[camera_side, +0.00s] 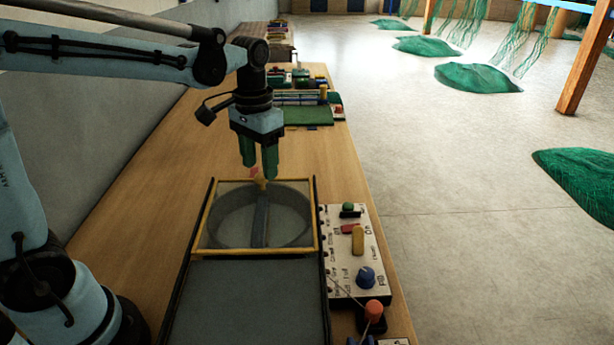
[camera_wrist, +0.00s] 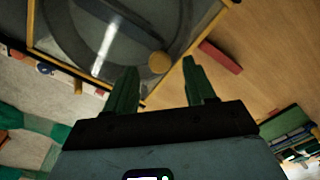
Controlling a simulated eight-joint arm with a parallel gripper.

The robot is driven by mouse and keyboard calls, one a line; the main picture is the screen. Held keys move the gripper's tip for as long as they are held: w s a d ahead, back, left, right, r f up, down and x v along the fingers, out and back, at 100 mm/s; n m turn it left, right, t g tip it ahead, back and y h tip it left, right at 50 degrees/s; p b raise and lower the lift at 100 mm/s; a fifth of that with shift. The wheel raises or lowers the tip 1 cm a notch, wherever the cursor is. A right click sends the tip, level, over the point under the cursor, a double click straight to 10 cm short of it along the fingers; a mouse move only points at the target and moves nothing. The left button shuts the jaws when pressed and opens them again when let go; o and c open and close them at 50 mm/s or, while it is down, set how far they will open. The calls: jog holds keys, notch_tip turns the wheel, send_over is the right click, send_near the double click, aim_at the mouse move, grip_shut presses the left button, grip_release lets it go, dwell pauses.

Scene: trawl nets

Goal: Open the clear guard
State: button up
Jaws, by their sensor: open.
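The clear guard (camera_side: 253,251) is a see-through panel in a yellow frame, lying flat and shut over a round grey opening with a dark bar across it. In the wrist view the knob (camera_wrist: 160,62) shows as a round tan disc near the guard's frame. My gripper (camera_side: 260,169) has green fingers and points down just above the knob. In the wrist view its fingers (camera_wrist: 159,70) are spread, with the knob lined up between their tips; I cannot tell whether they touch it.
A control panel (camera_side: 340,285) with coloured knobs and switches stands right of the guard. A red block (camera_wrist: 220,57) lies beside the guard's far edge. Green trays and tools (camera_side: 308,116) stand farther along the wooden bench (camera_side: 165,180). The bench left of the guard is clear.

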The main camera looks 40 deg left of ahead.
jog(key=shift+f, duration=1.1)
grip_shut()
